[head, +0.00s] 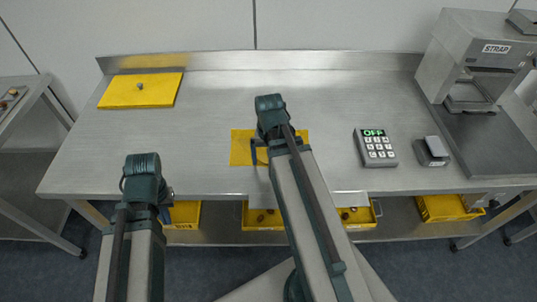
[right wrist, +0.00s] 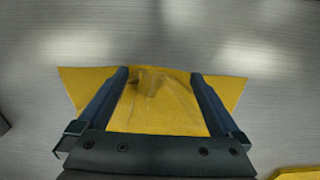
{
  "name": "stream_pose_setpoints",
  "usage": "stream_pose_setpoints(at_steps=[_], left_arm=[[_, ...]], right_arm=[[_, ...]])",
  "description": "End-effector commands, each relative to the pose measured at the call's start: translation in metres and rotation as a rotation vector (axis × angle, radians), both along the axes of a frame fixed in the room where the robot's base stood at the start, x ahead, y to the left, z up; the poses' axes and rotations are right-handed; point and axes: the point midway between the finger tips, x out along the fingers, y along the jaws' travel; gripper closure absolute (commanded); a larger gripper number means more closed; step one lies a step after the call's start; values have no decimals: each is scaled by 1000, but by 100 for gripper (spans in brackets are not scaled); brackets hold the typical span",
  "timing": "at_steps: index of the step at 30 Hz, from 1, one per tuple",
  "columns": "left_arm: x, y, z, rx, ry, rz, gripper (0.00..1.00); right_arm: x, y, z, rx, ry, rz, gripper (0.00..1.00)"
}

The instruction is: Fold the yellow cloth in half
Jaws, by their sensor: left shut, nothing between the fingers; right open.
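The yellow cloth (head: 240,151) lies on the steel table near its front middle. My right arm hides much of it in the head view. In the right wrist view the cloth (right wrist: 165,120) spreads beneath the fingers, with creases and a small raised brownish fold near its far edge. My right gripper (right wrist: 160,75) is open, with a finger on each side of that fold; whether it touches the cloth cannot be told. My left gripper (head: 166,212) is shut and empty at the table's front left edge, away from the cloth.
A keypad reading OFF (head: 375,150) and a small grey device (head: 432,152) stand right, before the strapping machine (head: 450,55). Yellow crates (head: 185,215) sit below. The table's back middle is clear.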

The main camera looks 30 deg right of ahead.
Motion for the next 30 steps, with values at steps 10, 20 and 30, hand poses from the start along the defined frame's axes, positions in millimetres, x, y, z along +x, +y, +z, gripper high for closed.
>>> stream_pose_setpoints(at_steps=[10,20,30], left_arm=[[0,0,30,0,0,0,100],[0,0,78,0,0,0,100],[0,0,90,0,0,-1,100]], right_arm=[[1,0,30,0,0,0,0],[1,0,78,0,0,0,0],[1,0,90,0,0,0,0]])
